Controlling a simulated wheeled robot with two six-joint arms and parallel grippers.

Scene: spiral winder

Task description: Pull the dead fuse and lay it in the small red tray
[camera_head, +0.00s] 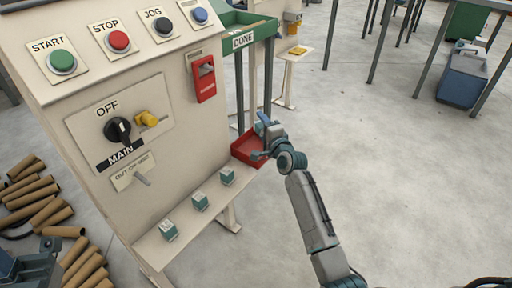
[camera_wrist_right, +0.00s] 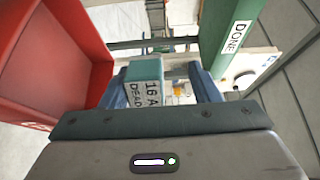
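The dead fuse, a teal-topped block with a white "16 A DEAD" label (camera_wrist_right: 144,84), is between the fingers of my right gripper (camera_wrist_right: 160,88) in the wrist view. It sits close to the left finger, and a clear gap shows between it and the right finger, so the gripper looks open. In the head view my right gripper (camera_head: 261,138) is at the small red tray (camera_head: 240,149), its fingers spread; the fuse is hard to make out there. The tray also fills the left of the wrist view (camera_wrist_right: 55,60). The fuse appears outside the tray's wall. My left gripper (camera_head: 22,268) barely shows at the lower left.
Three teal-topped fuses (camera_head: 200,201) stand on the cabinet's ledge. The cabinet has a MAIN switch (camera_head: 118,129) at OFF and a red device (camera_head: 203,78). A green DONE bin (camera_head: 250,36) stands behind the tray. Cardboard tubes (camera_head: 35,200) lie at left.

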